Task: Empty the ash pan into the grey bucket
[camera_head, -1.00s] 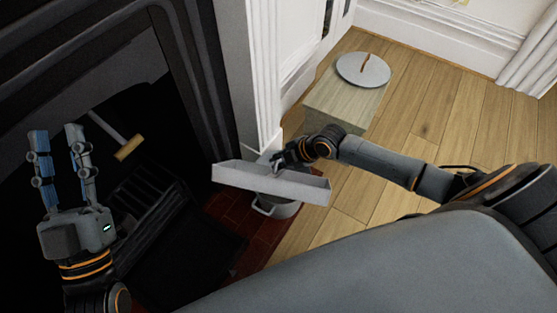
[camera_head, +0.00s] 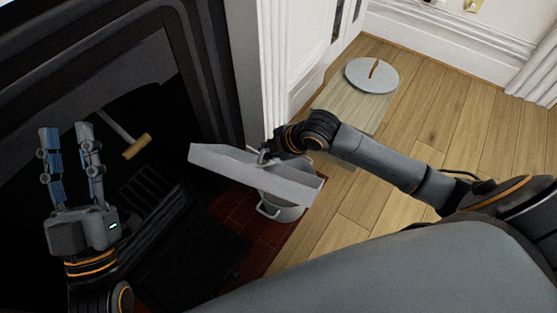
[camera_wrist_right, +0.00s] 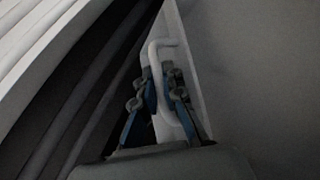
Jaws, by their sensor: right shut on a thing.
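The ash pan (camera_head: 245,170) is a long, shallow light-grey tray, held tilted in the air above the grey bucket (camera_head: 284,212). The pan covers most of the bucket; only part of its side and a handle show below. My right gripper (camera_head: 268,153) is shut on the pan's handle. The right wrist view shows the fingers closed around that curved pale handle (camera_wrist_right: 158,85). Whether ash is in the pan or the bucket cannot be seen. My left gripper (camera_head: 72,135) is open and empty, fingers pointing up, in front of the dark fireplace opening.
A tool with a wooden end (camera_head: 136,146) lies in the fireplace near a dark grate (camera_head: 150,190). White trim stands close behind the bucket. Wooden floor to the right is clear.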

